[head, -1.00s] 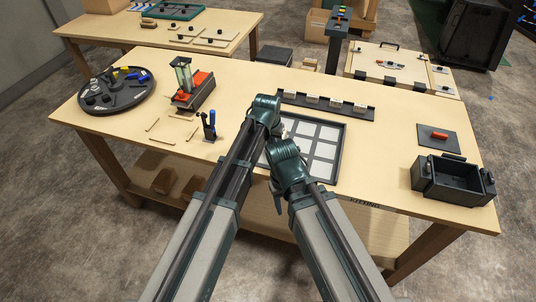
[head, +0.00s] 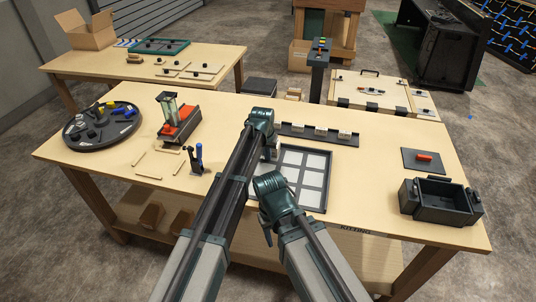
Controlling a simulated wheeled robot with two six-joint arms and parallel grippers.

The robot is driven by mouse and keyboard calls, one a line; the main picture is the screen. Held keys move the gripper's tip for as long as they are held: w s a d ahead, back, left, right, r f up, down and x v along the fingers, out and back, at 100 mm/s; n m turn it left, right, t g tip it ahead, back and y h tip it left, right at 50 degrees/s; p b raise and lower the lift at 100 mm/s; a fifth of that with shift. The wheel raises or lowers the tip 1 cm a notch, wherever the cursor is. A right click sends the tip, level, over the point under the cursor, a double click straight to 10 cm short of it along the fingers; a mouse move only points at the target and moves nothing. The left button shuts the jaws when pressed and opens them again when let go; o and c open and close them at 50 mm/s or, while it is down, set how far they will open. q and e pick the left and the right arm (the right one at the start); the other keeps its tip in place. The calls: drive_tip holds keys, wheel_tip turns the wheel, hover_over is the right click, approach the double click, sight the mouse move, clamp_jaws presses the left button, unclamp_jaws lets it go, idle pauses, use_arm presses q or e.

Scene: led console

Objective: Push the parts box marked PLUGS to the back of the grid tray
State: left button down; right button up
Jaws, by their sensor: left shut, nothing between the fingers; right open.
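The grid tray (head: 325,179), dark-framed with pale square cells, lies on the near middle of the table, its left part hidden behind my arms. I cannot make out a box marked PLUGS; it may be hidden by my arms. My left gripper (head: 268,154) is at the tray's back left, mostly hidden by its own wrist; it is shut and empty. My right gripper (head: 267,236) is near the tray's front left, mostly hidden under its wrist; it is open.
A dark rail (head: 318,135) with small pale labels stands behind the tray. A black bin (head: 442,201) stands right. The table between tray and bin is clear.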

use_arm(q)
drive_tip(key=s, duration=0.2)
drive_tip(key=s+a, duration=0.1)
drive_tip(key=shift+s+a+r+p, duration=0.1)
drive_tip(key=shift+s+r+p, duration=0.2)
drive_tip(key=shift+r+p, duration=0.05)
drive_tip(key=p+v, duration=0.9)
drive_tip(key=shift+w+r, duration=0.15)
drive_tip(key=s+a+g+y, duration=0.1)
drive_tip(key=s+a, duration=0.3)
drive_tip(key=s, duration=1)
drive_tip(key=s+a+g+y, duration=0.1)
drive_tip(key=s+a, duration=0.4)
drive_tip(key=s, duration=0.9)
drive_tip(key=shift+s+a+f+g, duration=0.15)
drive_tip(key=shift+f+g, duration=0.25)
drive_tip(key=shift+g, duration=0.3)
